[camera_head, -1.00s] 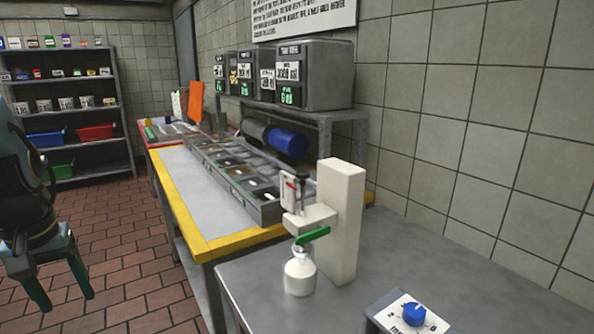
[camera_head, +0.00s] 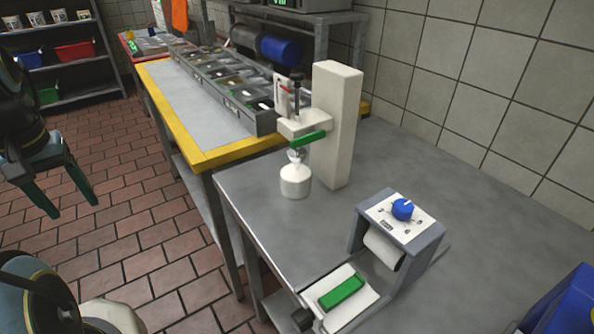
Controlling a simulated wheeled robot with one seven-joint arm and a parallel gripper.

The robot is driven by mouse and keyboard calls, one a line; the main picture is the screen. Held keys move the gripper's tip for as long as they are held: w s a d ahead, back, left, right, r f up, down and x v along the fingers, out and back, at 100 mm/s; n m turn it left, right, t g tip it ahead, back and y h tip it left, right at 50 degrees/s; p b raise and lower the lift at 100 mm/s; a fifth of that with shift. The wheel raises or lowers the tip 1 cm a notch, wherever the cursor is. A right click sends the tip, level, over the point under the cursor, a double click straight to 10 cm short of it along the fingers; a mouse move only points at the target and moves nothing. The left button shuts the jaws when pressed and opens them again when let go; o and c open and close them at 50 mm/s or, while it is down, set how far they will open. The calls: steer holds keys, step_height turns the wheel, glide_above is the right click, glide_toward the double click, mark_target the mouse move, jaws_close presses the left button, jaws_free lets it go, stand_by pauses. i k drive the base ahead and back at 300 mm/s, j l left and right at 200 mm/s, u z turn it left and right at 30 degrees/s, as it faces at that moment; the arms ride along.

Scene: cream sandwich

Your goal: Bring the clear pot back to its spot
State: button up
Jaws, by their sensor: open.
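A small pot (camera_head: 295,183) with a whitish body and a clear upper part stands upright on the grey metal table (camera_head: 262,212). It is under the white dispenser (camera_head: 336,125) with a green lever (camera_head: 308,138); I cannot tell whether the pot touches the nozzle. My gripper (camera_head: 70,208) is at the left, over the brick floor, open and empty, with its dark green fingers pointing down. It is well apart from the pot and the table.
A grey machine with a blue knob (camera_head: 402,209) and a green-handled part (camera_head: 341,291) stands at the table's front. A yellow-edged counter (camera_head: 205,158) with ingredient bins (camera_head: 232,90) lies behind. A blue object (camera_head: 566,305) is at the lower right.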

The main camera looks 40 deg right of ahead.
mark_target(295, 184)
steer(key=i+l, duration=0.1)
steer(key=i, duration=0.4)
steer(key=i+l+z, duration=0.1)
steer(key=i, duration=0.4)
